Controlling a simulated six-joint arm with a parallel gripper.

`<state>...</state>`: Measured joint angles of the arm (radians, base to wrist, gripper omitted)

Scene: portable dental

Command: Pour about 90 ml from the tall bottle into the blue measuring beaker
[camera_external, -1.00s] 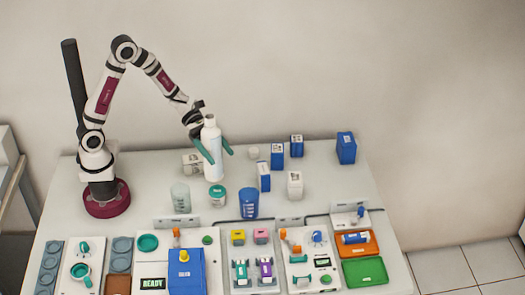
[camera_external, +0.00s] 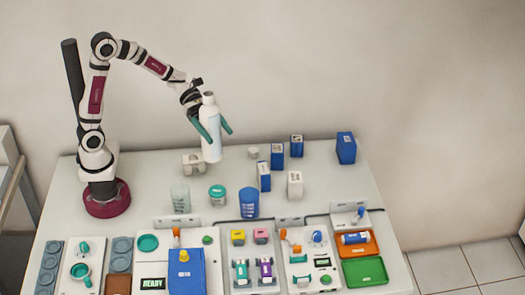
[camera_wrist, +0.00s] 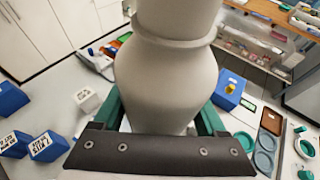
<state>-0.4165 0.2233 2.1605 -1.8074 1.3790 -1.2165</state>
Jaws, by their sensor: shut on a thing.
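The tall bottle (camera_external: 210,137) is white and stands nearly upright in the air above the back of the table. My gripper (camera_external: 213,131) is shut on it, with a green finger on either side. In the wrist view the bottle (camera_wrist: 165,75) fills the middle and hides much of the table. The blue measuring beaker (camera_external: 249,203) stands upright on the table, lower and to the right of the bottle. It cannot be made out in the wrist view. The bottle's underside is clear of the table.
A clear beaker (camera_external: 181,199) and a teal-lidded jar (camera_external: 217,194) stand left of the blue beaker. A white box (camera_external: 295,184) and several blue boxes (camera_external: 264,176) stand to its right and behind. Dental stations and a green tray (camera_external: 365,271) line the front.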

